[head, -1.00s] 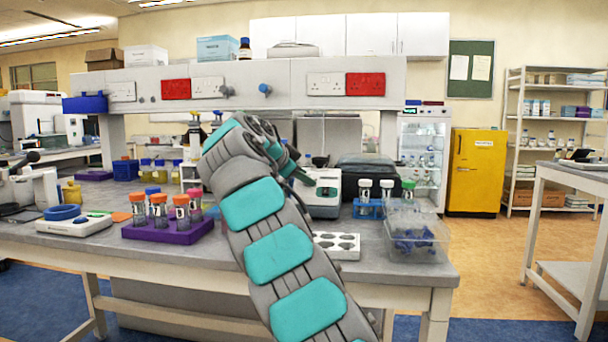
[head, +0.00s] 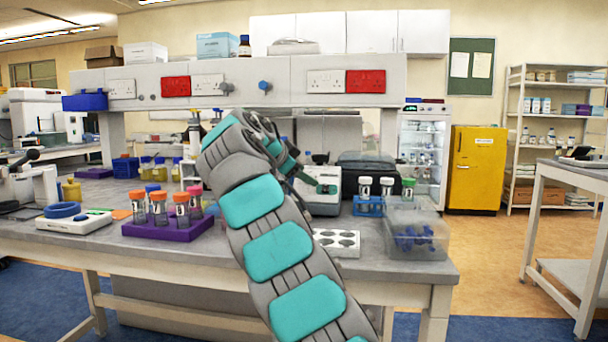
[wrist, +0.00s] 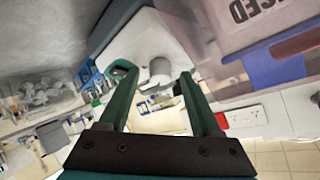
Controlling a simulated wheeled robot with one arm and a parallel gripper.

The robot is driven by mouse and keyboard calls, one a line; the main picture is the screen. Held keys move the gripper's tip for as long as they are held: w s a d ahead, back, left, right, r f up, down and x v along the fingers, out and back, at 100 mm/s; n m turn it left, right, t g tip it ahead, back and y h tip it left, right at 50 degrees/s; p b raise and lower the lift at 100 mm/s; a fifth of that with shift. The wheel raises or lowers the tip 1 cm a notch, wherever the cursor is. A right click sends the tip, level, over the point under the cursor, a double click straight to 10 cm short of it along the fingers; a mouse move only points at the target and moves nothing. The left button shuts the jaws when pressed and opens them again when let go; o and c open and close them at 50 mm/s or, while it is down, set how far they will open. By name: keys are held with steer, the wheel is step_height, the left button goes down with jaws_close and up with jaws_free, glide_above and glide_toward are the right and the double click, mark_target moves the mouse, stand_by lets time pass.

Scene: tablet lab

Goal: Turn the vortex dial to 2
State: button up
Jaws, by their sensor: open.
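A white bench device (head: 322,204) with a green patch on its front stands mid-bench, partly behind my arm; I take it to be the vortex mixer. In the wrist view a white body with a round grey knob-like part (wrist: 161,69) shows between and beyond the fingers. I cannot tell for certain that this is the dial, and no number is readable. My gripper (head: 307,180) is at the device's upper left in the head view. In the wrist view my gripper (wrist: 156,76) is open, with nothing held; contact cannot be told.
A purple rack (head: 168,230) with orange-capped tubes stands to the left, beside a white device with a blue ring (head: 62,211). A blue rack (head: 368,207) of capped vials, a clear bin (head: 418,246) and a white well tray (head: 338,243) stand to the right.

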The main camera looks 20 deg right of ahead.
steer(key=v, duration=0.7)
steer(key=shift+s+a, duration=0.15)
steer(key=shift+a, duration=0.05)
steer(key=shift+r, duration=0.1)
